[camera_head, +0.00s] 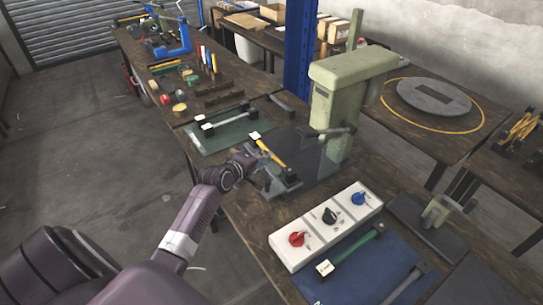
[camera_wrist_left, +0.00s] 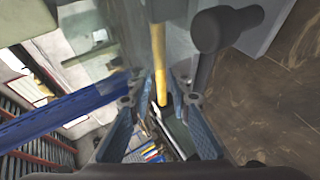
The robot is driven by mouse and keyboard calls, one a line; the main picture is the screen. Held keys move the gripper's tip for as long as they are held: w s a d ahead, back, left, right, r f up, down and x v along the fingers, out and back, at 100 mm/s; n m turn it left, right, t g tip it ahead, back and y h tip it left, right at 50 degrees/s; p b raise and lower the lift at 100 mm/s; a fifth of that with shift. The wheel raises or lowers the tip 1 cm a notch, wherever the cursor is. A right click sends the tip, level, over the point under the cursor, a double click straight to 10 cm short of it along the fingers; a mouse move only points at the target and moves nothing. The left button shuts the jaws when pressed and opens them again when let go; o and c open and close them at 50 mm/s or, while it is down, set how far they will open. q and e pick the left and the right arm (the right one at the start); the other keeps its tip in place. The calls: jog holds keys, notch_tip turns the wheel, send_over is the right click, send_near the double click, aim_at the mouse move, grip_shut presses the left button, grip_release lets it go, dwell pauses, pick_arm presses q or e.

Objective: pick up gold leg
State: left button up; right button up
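The gold leg (camera_head: 271,152) is a slim yellow rod with a pale block at its far end and a dark end nearer me. It lies on the dark base of the green press (camera_head: 335,105). My left gripper (camera_head: 262,173) is at the left side of the press base, close beside the leg. In the left wrist view the gold leg (camera_wrist_left: 158,68) runs down between the two bluish fingers (camera_wrist_left: 161,92). The fingers stand apart around it, with a gap still showing. My right gripper is not in view.
A green leg (camera_head: 350,252) lies on a blue mat (camera_head: 365,280). A dark green mat (camera_head: 230,135) holds other legs. A blue post (camera_head: 299,60) rises behind.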

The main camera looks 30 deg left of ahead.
pick_arm(q)
jog(key=shift+x, duration=2.25)
jog(key=shift+f, duration=0.1)
grip_shut()
